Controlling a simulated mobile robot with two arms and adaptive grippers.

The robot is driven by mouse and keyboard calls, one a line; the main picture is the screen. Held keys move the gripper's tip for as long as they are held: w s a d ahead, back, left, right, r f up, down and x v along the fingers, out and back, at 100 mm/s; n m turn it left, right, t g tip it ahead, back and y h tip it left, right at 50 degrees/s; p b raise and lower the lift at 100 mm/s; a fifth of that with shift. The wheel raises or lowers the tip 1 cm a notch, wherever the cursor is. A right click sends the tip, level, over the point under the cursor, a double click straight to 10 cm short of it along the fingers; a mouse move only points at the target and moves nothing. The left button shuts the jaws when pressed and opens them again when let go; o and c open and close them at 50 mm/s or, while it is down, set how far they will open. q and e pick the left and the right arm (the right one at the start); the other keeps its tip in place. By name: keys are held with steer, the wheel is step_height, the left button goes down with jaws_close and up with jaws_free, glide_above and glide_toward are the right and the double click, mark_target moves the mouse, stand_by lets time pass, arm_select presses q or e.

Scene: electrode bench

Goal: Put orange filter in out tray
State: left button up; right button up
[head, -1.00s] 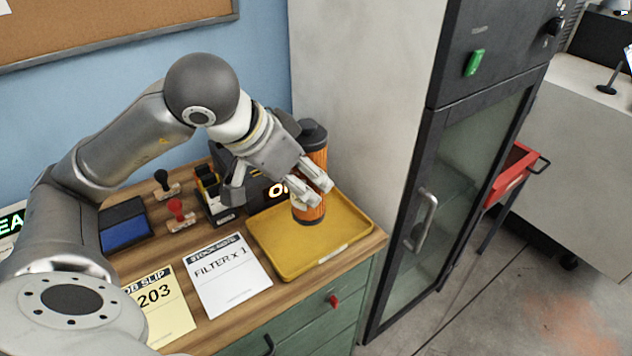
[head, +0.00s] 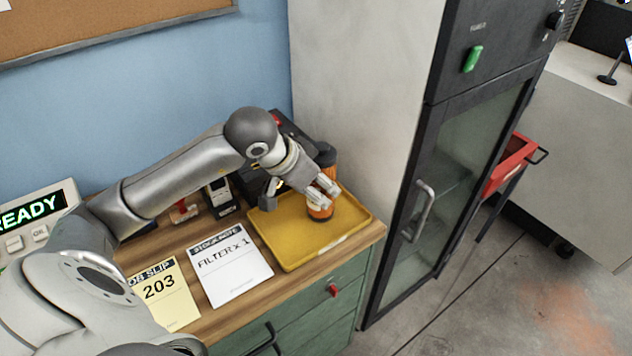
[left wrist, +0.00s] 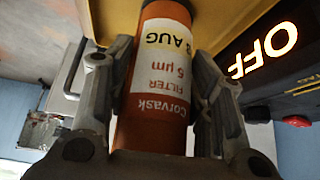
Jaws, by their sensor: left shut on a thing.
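The orange filter (head: 319,211) is a cylinder with a dark cap, upright over the yellow out tray (head: 298,253). Its base is at the tray floor or just above it; I cannot tell which. The yellow tray (left wrist: 228,22) fills the top of that view. My right gripper is not in view.
A stock note (head: 232,279) and a job slip (head: 160,298) lie on the wooden bench left of the tray. A display (head: 38,212) reads READY. A glass-door cabinet (head: 440,190) stands right of the bench. The front of the tray is clear.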

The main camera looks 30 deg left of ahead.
arm_select(q)
steer(key=shift+f, duration=0.15)
steer(key=o, duration=1.3)
steer(key=shift+r, duration=0.25)
steer(key=b+v, duration=0.1)
steer(key=v, duration=1.1)
steer(key=shift+b, duration=0.3)
